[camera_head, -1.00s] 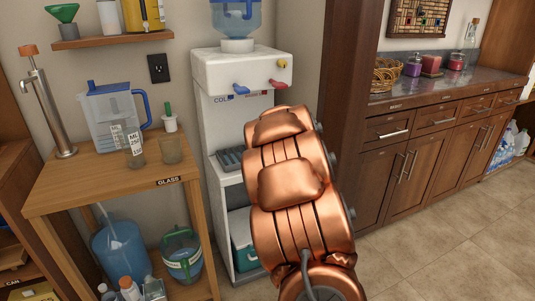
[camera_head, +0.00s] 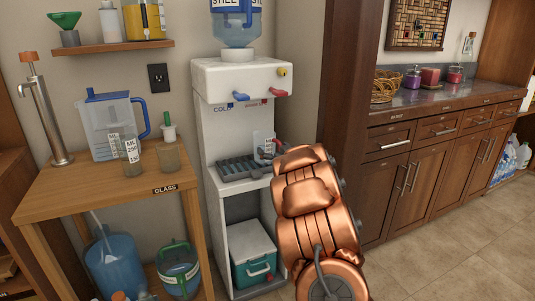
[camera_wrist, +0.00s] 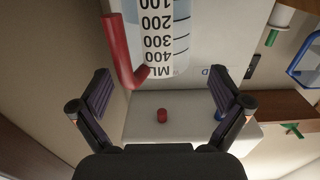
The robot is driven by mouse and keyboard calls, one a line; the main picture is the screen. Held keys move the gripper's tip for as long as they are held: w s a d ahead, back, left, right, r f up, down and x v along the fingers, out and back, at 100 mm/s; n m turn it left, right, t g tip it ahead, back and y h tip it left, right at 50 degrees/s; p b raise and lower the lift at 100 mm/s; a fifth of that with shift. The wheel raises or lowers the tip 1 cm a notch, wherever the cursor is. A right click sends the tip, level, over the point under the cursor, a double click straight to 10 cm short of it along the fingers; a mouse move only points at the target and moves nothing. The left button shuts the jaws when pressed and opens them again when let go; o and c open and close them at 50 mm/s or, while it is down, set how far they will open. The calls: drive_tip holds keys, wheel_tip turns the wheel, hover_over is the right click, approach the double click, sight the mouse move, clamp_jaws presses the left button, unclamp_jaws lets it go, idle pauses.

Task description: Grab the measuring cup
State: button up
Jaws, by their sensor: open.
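The measuring cup (camera_head: 264,145) is clear with dark ML markings and a red handle. It stands in the bay of the white water dispenser, on or just above its grey drip tray (camera_head: 238,172); the arm partly covers it in the head view. In the wrist view the cup (camera_wrist: 168,38) appears upside down at the top centre, with its red handle (camera_wrist: 122,52) to the left. My gripper (camera_wrist: 160,78) is open, its two fingers apart with nothing between them. The cup is ahead of it, apart from the fingers. My gripper is hidden behind my arm in the head view.
The water dispenser (camera_head: 242,78) has blue and red taps above the bay. A wooden table (camera_head: 95,195) at left holds a blue-handled pitcher (camera_head: 103,130) and glasses, one with ML markings. A teal cooler (camera_head: 252,260) sits below the bay. Wooden cabinets (camera_head: 395,200) stand at right.

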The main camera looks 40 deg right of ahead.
sight(269, 144)
drive_tip(key=shift+b+x, duration=0.4)
drive_tip(key=shift+x, duration=2)
drive_tip(key=shift+d+f, duration=0.15)
clamp_jaws()
